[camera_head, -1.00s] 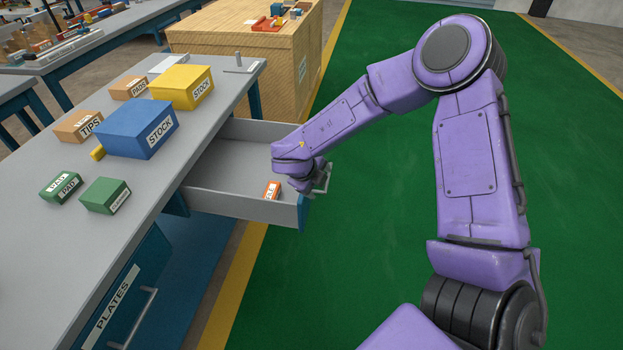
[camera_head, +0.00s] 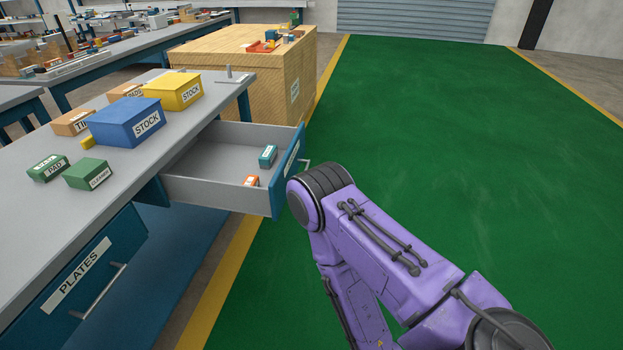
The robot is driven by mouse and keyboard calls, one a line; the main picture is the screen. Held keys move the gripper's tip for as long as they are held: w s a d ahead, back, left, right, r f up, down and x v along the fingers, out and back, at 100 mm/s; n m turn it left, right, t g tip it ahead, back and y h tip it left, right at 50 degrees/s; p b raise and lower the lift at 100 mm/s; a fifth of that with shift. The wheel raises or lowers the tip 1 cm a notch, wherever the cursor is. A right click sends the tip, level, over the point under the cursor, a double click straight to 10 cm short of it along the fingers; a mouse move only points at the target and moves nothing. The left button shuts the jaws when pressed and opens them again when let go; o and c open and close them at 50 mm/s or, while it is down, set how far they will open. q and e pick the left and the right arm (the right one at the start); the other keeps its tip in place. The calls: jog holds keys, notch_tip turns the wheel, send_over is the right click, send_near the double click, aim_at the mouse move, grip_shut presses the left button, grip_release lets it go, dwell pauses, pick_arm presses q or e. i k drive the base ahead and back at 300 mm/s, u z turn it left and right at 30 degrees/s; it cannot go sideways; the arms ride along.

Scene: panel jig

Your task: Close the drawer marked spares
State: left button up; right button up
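An open drawer (camera_head: 225,194) sticks out from under the far end of the grey workbench, toward the green floor. Its blue front (camera_head: 280,187) carries a white label (camera_head: 290,160), seen too edge-on to read. A grey bar handle (camera_head: 305,164) shows on the front's outer side, partly hidden. Inside lie a small teal box and a small orange box. My purple arm comes in from the lower right, bent beside the drawer front. Its elbow is close to the front in the picture; I cannot tell whether they touch. Neither gripper is in view.
A shut drawer (camera_head: 78,272) marked PLATES sits nearer under the bench (camera_head: 120,175). Blue (camera_head: 115,120) and yellow (camera_head: 180,82) STOCK boxes and smaller boxes stand on top. A wooden crate (camera_head: 255,85) stands behind the drawer. The green floor to the right is clear.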

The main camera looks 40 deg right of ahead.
aim_at(212, 170)
jog(key=z, duration=0.85)
jog(key=i, duration=1.05)
jog(key=z, duration=0.25)
jog(key=k, duration=0.4)
jog(key=z, duration=0.6)
jog(key=i, duration=0.45)
jog(key=u, duration=1.2)
